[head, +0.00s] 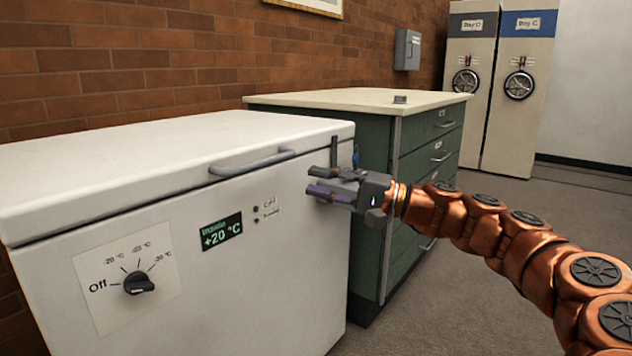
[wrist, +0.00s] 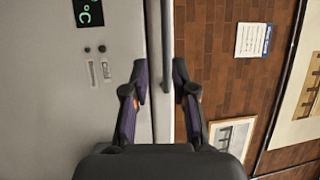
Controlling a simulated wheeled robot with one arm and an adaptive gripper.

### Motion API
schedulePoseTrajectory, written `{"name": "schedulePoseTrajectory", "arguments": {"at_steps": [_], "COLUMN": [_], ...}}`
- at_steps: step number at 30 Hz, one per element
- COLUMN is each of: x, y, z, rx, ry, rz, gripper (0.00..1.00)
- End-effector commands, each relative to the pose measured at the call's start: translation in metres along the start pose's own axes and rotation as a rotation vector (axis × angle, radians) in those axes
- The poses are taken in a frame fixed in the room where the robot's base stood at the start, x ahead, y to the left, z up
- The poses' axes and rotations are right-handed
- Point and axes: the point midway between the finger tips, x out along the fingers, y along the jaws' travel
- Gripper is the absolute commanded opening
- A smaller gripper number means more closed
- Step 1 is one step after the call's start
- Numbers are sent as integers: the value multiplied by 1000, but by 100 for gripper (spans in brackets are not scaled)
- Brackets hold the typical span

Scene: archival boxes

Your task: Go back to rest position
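My gripper (head: 312,181) is in front of the right end of a white chest freezer (head: 270,285) in the head view. Its fingers point left and are spread apart. In the wrist view my gripper (wrist: 160,78) is open, with nothing held between the fingertips. The freezer front (wrist: 45,100) fills the left of that view. The freezer lid (head: 150,165) is down. Its grey handle (head: 252,162) is left of my gripper and apart from it. My copper arm reaches in from the lower right.
A green drawer cabinet (head: 420,160) with a pale top stands close behind my gripper. The freezer has a dial (head: 138,282) and a display (head: 221,233) reading +20 °C. Tall shelving units (head: 515,95) stand at the back right. Grey floor (head: 560,205) is open on the right.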

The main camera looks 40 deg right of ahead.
Motion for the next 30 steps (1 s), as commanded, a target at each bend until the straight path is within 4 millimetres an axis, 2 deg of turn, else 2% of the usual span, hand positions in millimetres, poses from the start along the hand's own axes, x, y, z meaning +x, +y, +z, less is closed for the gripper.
{"name": "schedulePoseTrajectory", "arguments": {"at_steps": [13, 17, 20, 24, 30], "x": [1, 12, 32, 65, 100], "y": [-1, -12, -27, -49, -68], "z": [1, 10, 29, 68, 124], "rx": [-1, -9, -26, -58, -105], "ry": [-2, -29, -81, -181, -318], "rz": [1, 22, 70, 163, 308], "gripper": [27, 27, 27, 27, 27]}}
